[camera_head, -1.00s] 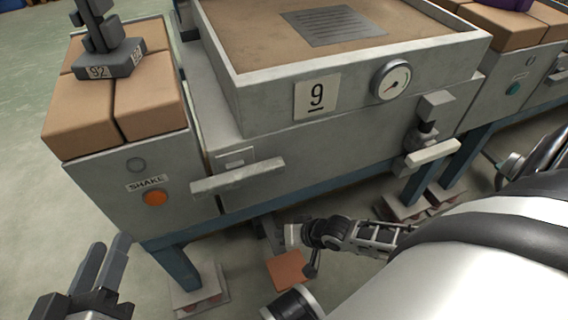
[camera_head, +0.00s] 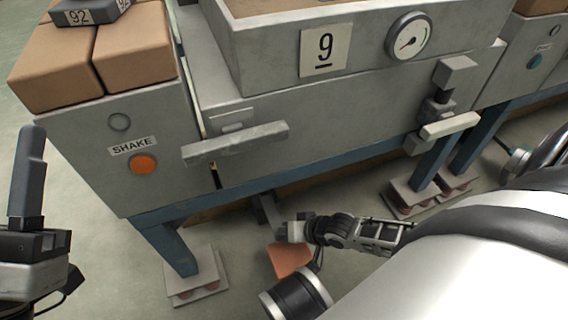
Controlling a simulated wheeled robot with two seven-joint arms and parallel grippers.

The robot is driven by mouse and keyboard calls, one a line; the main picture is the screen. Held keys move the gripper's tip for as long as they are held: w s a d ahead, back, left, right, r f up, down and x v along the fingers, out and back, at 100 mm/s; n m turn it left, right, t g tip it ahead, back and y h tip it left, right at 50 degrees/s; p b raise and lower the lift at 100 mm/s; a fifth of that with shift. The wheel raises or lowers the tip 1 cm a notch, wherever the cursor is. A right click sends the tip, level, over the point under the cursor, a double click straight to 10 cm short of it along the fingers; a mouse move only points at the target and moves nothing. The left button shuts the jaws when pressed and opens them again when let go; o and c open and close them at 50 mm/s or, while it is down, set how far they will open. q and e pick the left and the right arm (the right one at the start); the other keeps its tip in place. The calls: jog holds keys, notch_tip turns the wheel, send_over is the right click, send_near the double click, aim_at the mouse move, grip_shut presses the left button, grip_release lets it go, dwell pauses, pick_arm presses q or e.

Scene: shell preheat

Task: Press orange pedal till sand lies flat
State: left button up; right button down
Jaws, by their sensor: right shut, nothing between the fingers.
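The orange pedal (camera_head: 291,259) is low under the machine, near the floor, on a grey lever arm. My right gripper (camera_head: 283,231) is shut and empty, right at the pedal's far edge. I cannot tell whether it touches the pedal, and the gripper partly covers it. Only a thin strip of the sand (camera_head: 268,7) shows at the top edge, inside the grey box marked 9, so its surface cannot be judged. My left gripper (camera_head: 28,150) stands upright at the left edge, clear of the machine. It is seen from the side, so its opening is unclear.
A round orange button (camera_head: 143,165) under a SHAKE label is on the left panel. A bar handle (camera_head: 235,144) and a lever (camera_head: 449,127) stick out in front. A dial (camera_head: 410,36) is beside the 9. Blue legs (camera_head: 166,244) stand on floor pads.

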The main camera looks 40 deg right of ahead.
jog(key=shift+f, duration=0.8)
jog(key=shift+f, duration=0.1)
dwell(1.4)
jog(key=shift+f, duration=0.3)
